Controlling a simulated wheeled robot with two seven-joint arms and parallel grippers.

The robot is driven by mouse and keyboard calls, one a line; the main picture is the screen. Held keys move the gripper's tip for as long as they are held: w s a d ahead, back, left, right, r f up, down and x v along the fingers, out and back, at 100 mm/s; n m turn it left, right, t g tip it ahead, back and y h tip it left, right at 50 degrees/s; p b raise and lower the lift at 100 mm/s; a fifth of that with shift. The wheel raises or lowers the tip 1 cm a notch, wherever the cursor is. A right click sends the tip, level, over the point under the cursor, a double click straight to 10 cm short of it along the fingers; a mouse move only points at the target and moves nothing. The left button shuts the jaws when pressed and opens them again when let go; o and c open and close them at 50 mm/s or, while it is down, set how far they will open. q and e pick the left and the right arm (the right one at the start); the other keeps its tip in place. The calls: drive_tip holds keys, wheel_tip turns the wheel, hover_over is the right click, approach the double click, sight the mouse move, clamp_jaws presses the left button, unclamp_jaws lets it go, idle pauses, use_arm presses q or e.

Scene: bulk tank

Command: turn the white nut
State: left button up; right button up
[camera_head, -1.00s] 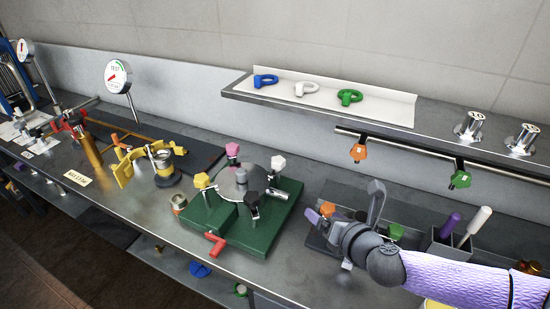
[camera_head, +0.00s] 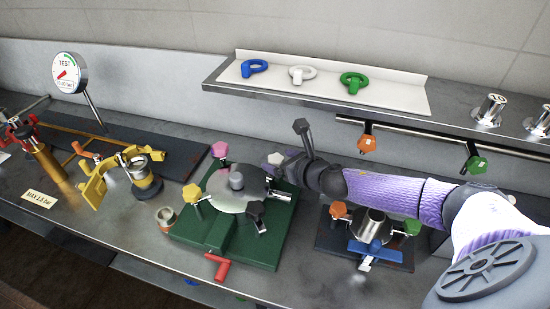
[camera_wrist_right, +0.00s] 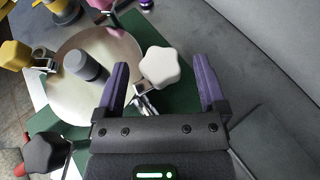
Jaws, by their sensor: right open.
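The white nut (camera_wrist_right: 159,67) is a star-shaped knob at the edge of a round metal disc (camera_wrist_right: 100,100) on a green base (camera_head: 215,242). In the head view the white nut (camera_head: 276,159) shows at the disc's upper right, partly hidden by my right gripper (camera_head: 289,158). In the right wrist view my right gripper (camera_wrist_right: 163,85) is open, its two purple fingers either side of the white nut and apart from it, with the left finger closer. My left gripper is not in view.
Around the disc are pink (camera_head: 219,150), yellow (camera_head: 192,194) and black (camera_head: 256,209) knobs. A shelf (camera_head: 320,103) with blue, white and green eye bolts hangs behind. A second fixture (camera_head: 365,250) stands at the right, beneath my right arm.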

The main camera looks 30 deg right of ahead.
drive_tip(key=shift+x, duration=1.1)
clamp_jaws()
